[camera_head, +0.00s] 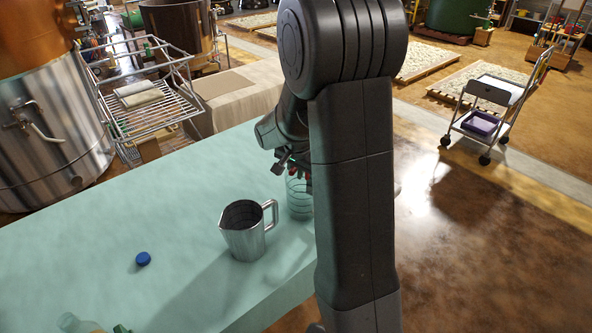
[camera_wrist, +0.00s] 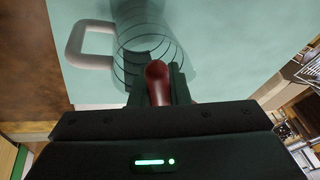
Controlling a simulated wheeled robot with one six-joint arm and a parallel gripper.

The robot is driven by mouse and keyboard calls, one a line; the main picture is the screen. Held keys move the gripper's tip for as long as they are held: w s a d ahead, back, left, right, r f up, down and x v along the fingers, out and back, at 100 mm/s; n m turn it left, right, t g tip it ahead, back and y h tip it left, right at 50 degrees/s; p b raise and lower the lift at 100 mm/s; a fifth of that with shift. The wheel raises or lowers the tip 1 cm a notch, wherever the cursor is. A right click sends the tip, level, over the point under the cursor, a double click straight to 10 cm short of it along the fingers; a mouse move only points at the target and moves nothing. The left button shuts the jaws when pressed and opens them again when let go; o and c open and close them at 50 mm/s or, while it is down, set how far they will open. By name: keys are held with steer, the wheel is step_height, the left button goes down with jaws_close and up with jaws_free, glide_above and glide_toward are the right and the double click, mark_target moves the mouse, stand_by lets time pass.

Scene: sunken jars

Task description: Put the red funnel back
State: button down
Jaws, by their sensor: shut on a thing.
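My gripper (camera_wrist: 158,95) is shut on the red funnel (camera_wrist: 158,80), which shows between the two fingers in the wrist view. In the head view only small red bits of it show beside my arm, and most of its shape is hidden. A clear ringed jar (camera_head: 298,202) stands on the pale green table, partly behind my arm. It also shows in the wrist view (camera_wrist: 187,62), just beyond the fingertips. The gripper is at the jar's top; I cannot tell whether the funnel reaches into it or touches it.
A steel jug (camera_head: 245,238) stands close to the jar, its handle (camera_wrist: 84,44) towards it. A blue cap (camera_head: 143,259) lies on the table (camera_head: 110,215), and a bottle (camera_head: 78,324) is at the near edge. The table's left middle is clear. A wire rack (camera_head: 150,100) stands behind.

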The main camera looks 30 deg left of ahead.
steer(key=shift+f, duration=0.25)
steer(key=c, duration=1.4)
jaws_free()
steer(key=shift+r, duration=0.1)
